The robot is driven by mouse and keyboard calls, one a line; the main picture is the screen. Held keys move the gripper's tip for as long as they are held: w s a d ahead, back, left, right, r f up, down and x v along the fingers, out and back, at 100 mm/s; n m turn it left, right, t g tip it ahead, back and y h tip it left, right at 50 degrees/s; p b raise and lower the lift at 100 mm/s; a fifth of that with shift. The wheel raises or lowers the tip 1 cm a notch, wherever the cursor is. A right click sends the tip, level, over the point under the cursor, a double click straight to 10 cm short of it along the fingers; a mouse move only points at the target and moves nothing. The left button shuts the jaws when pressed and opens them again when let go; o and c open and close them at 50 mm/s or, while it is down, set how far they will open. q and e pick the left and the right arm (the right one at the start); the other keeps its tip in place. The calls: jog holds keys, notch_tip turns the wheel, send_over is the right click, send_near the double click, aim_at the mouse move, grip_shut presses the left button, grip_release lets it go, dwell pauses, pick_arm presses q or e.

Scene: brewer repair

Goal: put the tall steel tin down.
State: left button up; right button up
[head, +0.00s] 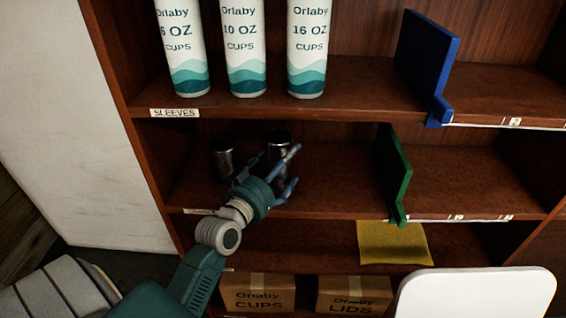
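The tall steel tin (279,139) is a dark, shiny cylinder on the left part of the middle shelf. Its lower part is partly hidden behind my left gripper's fingers. My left gripper (285,170) reaches in from the lower left, right in front of the tin. Its blue-grey fingers are spread apart, with one crossing in front of the tin. Contact with the tin cannot be made out. A shorter dark steel tin (223,158) stands to the left on the same shelf. My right gripper is not in view.
A green divider (397,172) stands right of the gripper, with bare shelf (340,175) between. A blue divider (427,65) and several cup sleeves (243,50) are on the shelf above. A yellow sheet (392,243) and cardboard boxes (258,293) are lower down.

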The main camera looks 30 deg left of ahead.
pick_arm(q)
jog(key=shift+r, duration=0.2)
jog(key=s+p, duration=0.1)
jog(key=s, duration=1.1)
jog(key=shift+d, duration=0.45)
